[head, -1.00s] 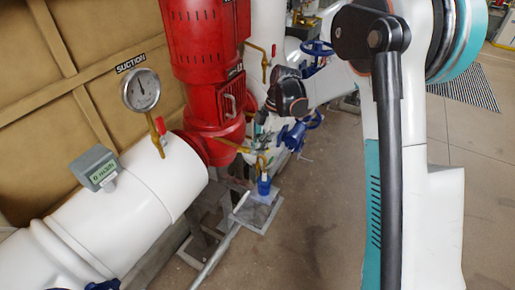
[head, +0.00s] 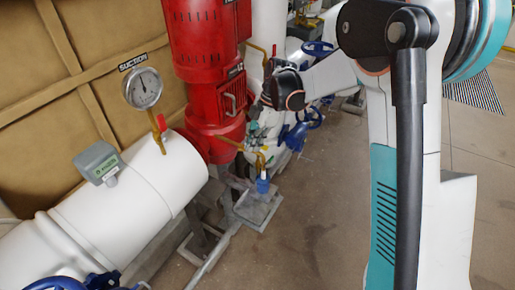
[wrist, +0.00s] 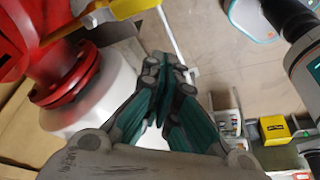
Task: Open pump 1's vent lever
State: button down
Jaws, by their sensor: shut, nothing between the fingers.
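The red pump (head: 210,85) stands upright at the upper middle of the head view. A thin brass pipe (head: 240,146) runs from its lower body down towards a blue-capped end (head: 263,186). I cannot tell for certain which part is the vent lever. A yellow bar (wrist: 125,8) crosses the top of the wrist view, beside the red casing. My gripper (wrist: 172,62) is shut and empty, its fingertips together below and right of that bar, with a visible gap. In the head view my gripper (head: 256,128) is small and partly hidden, close beside the pump's lower body.
A white pipe (head: 100,222) with a suction gauge (head: 143,88) and a grey display box (head: 96,162) fills the lower left. Blue handwheels (head: 318,48) stand behind my arm. Open floor (head: 310,220) lies to the right of the pump's base.

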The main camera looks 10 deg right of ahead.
notch_tip(320, 180, up, 6)
jog(key=w+d+p, duration=0.1)
jog(key=w, duration=0.1)
jog(key=shift+s+d+r, duration=0.1)
jog(key=shift+r, duration=0.05)
dwell(0.4)
jog(key=s+d+r+m+t+h+b, duration=0.1)
jog(key=s+d+r+m+t, duration=0.15)
jog(key=s+r+m, duration=0.35)
jog(key=s+d+r+m+t+h, duration=0.1)
jog(key=s+d+r+m, duration=0.25)
jog(key=s, duration=0.45)
jog(key=s+d+f+m+t+b, duration=0.1)
jog(key=s+d+f+m+t, duration=0.1)
jog(key=s+m, duration=0.4)
jog(key=s+d+f+m+t+h+b, duration=0.1)
jog(key=s+d+f+m+t, duration=0.1)
jog(key=s+m, duration=0.3)
jog(key=s, duration=0.3)
jog(key=shift+s+d+m+t+h, duration=0.2)
jog(key=shift+s+m+t+h, duration=0.1)
jog(key=shift+s+m+t, duration=0.05)
